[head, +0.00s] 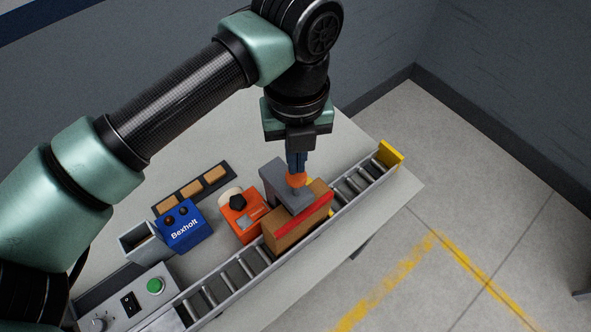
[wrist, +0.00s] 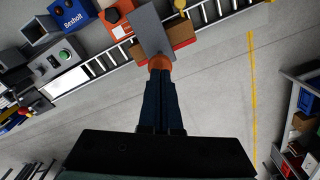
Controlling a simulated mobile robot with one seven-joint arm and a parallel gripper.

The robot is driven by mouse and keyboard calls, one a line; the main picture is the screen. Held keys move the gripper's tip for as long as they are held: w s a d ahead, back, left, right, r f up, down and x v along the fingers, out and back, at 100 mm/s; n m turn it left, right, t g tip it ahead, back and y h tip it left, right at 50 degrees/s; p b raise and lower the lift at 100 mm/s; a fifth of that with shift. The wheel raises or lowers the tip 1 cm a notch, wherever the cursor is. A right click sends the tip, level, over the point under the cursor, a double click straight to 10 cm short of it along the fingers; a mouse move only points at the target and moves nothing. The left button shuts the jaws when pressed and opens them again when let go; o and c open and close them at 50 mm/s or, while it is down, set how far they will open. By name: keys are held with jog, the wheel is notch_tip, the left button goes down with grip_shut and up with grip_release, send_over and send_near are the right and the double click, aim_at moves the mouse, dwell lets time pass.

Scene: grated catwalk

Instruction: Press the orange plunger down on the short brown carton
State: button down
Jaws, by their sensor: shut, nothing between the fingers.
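The orange plunger (head: 296,180) is a rounded knob on a grey stamp-like head (head: 288,196) that reaches over the brown carton (head: 285,238). The carton has a red stripe and sits on the roller conveyor. My gripper (head: 297,170) points down with its fingers closed, and the fingertips are at the top of the plunger, seemingly touching it. In the wrist view the plunger (wrist: 159,62) shows just beyond the shut fingertips, with the grey head (wrist: 151,32) past it. The fingers hide part of the plunger's top. I cannot tell how far it is pressed.
The roller conveyor (head: 221,289) runs to a yellow end stop (head: 390,153). Beside it stand an orange device (head: 240,213), a blue Bexholt box (head: 183,227), a dark tray (head: 193,187) with brown blocks, a grey open bin (head: 141,240) and a control panel with a green button (head: 155,286).

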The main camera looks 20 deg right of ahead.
jog(key=shift+f, duration=0.2)
jog(key=shift+f+b, duration=1.6)
jog(key=shift+b, duration=0.25)
jog(key=shift+r, duration=0.2)
notch_tip(320, 180, up, 9)
jog(key=p, duration=0.4)
jog(key=shift+r+p, duration=0.2)
jog(key=shift+p, duration=0.1)
